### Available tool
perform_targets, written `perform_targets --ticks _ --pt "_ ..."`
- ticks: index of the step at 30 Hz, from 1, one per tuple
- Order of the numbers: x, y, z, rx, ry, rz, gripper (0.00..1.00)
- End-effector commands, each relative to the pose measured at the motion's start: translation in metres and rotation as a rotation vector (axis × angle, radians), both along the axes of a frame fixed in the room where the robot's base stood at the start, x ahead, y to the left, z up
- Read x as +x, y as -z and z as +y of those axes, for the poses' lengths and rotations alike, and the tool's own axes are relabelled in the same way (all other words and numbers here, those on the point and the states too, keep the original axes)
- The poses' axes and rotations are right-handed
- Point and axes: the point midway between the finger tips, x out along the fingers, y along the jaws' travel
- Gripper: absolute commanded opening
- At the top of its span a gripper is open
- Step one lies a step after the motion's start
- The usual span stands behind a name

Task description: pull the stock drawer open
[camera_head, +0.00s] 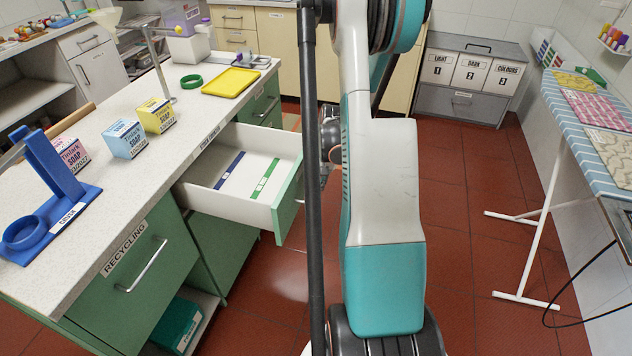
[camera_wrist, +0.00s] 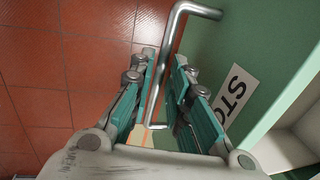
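The stock drawer (camera_head: 228,195) is pulled out from the green counter, with its white inside and green front panel (camera_head: 288,200) showing. In the wrist view, its green front (camera_wrist: 240,50) carries a partly hidden label starting "STO" (camera_wrist: 236,95). Its metal bar handle (camera_wrist: 186,18) runs down between the fingers of my gripper (camera_wrist: 165,65). The fingers stand apart, with a narrow gap left of the bar; contact on the right is unclear. In the head view, my arm hides most of the gripper and handle.
The drawer holds a blue strip (camera_head: 229,170) and a green strip (camera_head: 265,178). Soap boxes (camera_head: 124,138) and a yellow tray (camera_head: 230,82) stand on the counter (camera_head: 185,125). Red floor is clear right of my arm, before the ironing board (camera_head: 575,110).

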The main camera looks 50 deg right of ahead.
Motion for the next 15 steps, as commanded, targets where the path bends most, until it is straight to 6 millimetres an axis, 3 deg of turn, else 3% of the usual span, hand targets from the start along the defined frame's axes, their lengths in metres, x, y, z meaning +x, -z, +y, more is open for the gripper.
perform_targets --ticks 11,15 --pt "0.000 -0.001 0.000 -0.001 0.000 -0.001 0.30" --pt "-0.002 -0.011 -0.001 0.000 0.001 -0.001 0.30"
